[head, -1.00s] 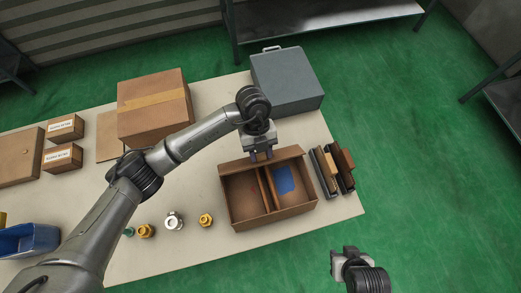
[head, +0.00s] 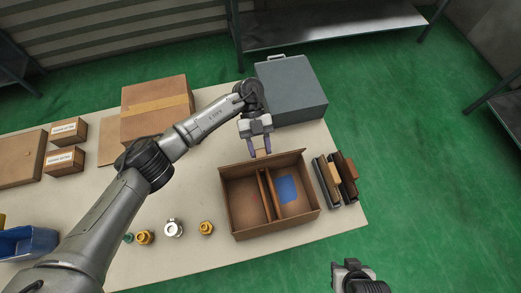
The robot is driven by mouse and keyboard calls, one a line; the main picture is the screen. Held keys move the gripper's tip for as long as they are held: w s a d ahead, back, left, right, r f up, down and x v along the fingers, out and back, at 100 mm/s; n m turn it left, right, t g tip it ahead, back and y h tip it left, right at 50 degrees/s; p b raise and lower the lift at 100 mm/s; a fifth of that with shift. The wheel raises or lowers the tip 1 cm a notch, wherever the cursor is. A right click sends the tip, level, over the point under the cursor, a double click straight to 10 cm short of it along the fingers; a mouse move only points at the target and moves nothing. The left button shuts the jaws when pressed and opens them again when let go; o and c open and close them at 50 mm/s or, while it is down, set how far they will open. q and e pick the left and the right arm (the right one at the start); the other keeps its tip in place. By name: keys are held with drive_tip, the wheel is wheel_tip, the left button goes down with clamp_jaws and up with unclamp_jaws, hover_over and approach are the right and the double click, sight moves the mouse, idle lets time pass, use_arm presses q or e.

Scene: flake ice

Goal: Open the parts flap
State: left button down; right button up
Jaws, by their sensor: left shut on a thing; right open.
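The brown parts box (head: 234,229) stands open-topped on the table. A divider splits it into two compartments, and a blue patch (head: 287,190) lies in the right one. Its flap (head: 285,161) stands raised along the back edge. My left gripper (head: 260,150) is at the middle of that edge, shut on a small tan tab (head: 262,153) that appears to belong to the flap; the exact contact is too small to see. My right gripper (head: 348,264) is open and empty over the green floor, off the table's front right edge.
Dark and tan slabs (head: 334,180) stand close to the box's right side. A grey case (head: 291,90) and a taped carton (head: 157,110) are behind. Several fittings (head: 173,228) stand left of the box. A blue bin (head: 28,243) is at far left.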

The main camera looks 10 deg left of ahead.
use_arm(q)
drive_tip(key=shift+w, duration=0.1)
use_arm(e)
drive_tip(key=shift+f, duration=0.15)
idle(0.3)
use_arm(q)
drive_tip(key=c, duration=0.7)
unclamp_jaws()
use_arm(e)
drive_tip(key=shift+a, duration=0.1)
use_arm(q)
drive_tip(key=shift+w+a, duration=0.1)
drive_tip(key=shift+a, duration=0.05)
